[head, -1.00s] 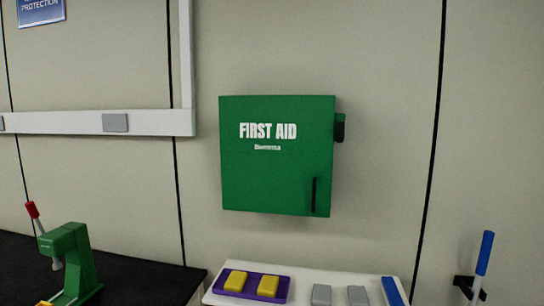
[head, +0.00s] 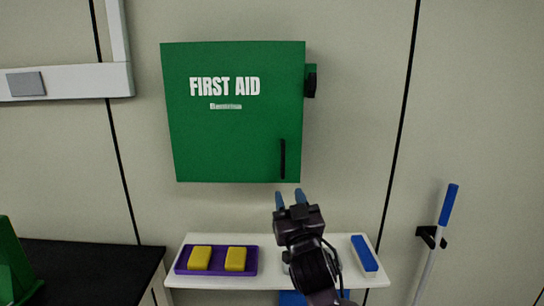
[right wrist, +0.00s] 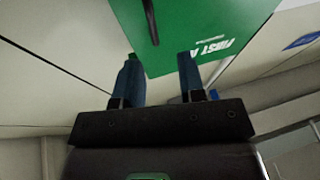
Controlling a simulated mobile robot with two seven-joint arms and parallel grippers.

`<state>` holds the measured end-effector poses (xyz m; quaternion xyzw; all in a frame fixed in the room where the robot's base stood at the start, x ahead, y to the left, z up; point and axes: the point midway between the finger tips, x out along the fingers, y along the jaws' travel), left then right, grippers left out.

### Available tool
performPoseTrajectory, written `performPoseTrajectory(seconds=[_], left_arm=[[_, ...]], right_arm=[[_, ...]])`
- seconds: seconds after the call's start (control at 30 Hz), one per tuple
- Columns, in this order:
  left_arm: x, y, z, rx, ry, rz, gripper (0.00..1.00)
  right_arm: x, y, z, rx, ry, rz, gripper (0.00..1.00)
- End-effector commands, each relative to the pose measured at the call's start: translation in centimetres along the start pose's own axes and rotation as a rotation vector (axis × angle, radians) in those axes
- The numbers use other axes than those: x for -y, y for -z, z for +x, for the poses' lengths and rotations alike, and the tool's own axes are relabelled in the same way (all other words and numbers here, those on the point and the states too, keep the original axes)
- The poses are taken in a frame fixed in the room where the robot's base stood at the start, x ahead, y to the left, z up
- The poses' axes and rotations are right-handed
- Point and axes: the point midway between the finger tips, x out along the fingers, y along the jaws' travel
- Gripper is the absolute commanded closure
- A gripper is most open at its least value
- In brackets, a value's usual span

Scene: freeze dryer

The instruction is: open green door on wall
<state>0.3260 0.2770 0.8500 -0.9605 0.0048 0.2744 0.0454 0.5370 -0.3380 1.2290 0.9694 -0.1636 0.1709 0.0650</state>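The green first aid door (head: 230,135) is on a wall cabinet in the upper middle of the head view and looks shut. Its black vertical handle (head: 283,159) is near the door's lower right corner. My right gripper (head: 291,197) is just below the cabinet's lower right edge, with blue fingers pointing up, apart and empty. In the right wrist view, the open fingers (right wrist: 160,72) point toward the green door (right wrist: 215,30). The black handle (right wrist: 151,20) shows there beyond the gap between them. The left gripper is not in view.
A white shelf (head: 210,281) below the cabinet holds a purple tray (head: 217,272) with two yellow blocks and a blue-topped block (head: 364,254). A blue-handled tool (head: 449,204) hangs at right. A black counter (head: 90,271) is at lower left.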

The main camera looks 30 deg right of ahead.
Motion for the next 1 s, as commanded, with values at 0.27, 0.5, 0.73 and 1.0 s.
performPoseTrajectory(seconds=[0.27, 0.5, 0.73, 1.0], left_arm=[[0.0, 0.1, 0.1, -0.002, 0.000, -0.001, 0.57], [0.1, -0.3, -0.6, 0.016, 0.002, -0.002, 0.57], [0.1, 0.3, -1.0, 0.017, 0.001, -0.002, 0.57], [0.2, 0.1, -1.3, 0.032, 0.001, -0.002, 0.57]], right_arm=[[-1.0, 0.9, -0.1, -0.030, -0.034, 0.057, 0.63], [-1.1, 1.1, 2.3, -0.032, -0.032, 0.064, 0.63], [-1.2, 1.2, 6.3, -0.031, -0.032, 0.062, 0.63], [-1.3, 1.2, 9.7, -0.029, -0.032, 0.065, 0.63]])
